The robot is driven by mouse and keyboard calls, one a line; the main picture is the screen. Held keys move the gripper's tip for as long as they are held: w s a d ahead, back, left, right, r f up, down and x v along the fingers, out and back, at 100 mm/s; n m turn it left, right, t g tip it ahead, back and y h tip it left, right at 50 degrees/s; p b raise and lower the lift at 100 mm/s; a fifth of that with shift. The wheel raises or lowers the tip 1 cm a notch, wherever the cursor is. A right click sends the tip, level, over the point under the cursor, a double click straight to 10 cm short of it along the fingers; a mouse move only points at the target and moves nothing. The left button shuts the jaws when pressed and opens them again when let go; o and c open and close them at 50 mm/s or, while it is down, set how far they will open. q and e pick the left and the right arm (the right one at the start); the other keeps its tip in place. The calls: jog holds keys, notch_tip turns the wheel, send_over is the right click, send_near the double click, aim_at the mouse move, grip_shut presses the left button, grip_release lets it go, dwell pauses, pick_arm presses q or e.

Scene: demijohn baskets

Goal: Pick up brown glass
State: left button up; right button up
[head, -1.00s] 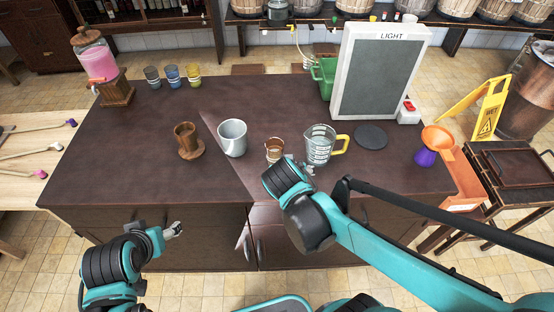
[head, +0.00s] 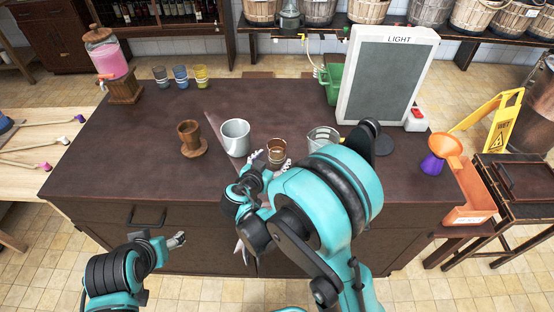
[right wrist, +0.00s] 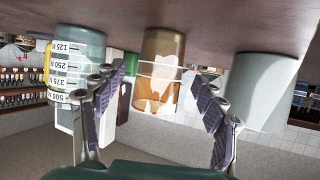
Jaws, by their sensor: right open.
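The brown glass (head: 277,148), a small amber see-through tumbler, stands on the dark table near its front edge. In the right wrist view, which looks upside down, the glass (right wrist: 162,52) shows between and beyond my fingers. My right gripper (head: 270,160) is open and empty just in front of the glass, its fingers (right wrist: 158,92) spread to either side. I cannot tell whether any finger touches it. My left gripper (head: 178,240) is low at the left, in front of the table; its fingers are too small to read.
A grey metal cup (head: 236,136) stands close left of the glass. A measuring jug (head: 322,136) stands close right, partly hidden by my right arm. A wooden cup (head: 189,136) is further left. A light panel (head: 385,80) stands behind right. The table's left front is clear.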

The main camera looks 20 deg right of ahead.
aim_at(273, 155)
jog(key=x, duration=0.3)
jog(key=shift+w+f+b, duration=0.15)
jog(key=shift+w+b, duration=0.05)
jog(key=shift+b, duration=0.2)
jog(key=c, duration=1.4)
jog(key=shift+c, duration=0.2)
jog(key=shift+r+p, duration=0.5)
jog(key=shift+r, duration=0.4)
notch_tip(273, 155, up, 3)
jog(key=shift+d+f+p, duration=0.1)
jog(key=shift+p, duration=0.65)
jog(key=s+d+r+p, duration=0.3)
jog(key=s+d+r, duration=0.3)
jog(key=s, duration=0.3)
jog(key=shift+d+r+p, duration=0.2)
jog(key=shift+d+p, duration=0.2)
jog(key=shift+d, duration=0.15)
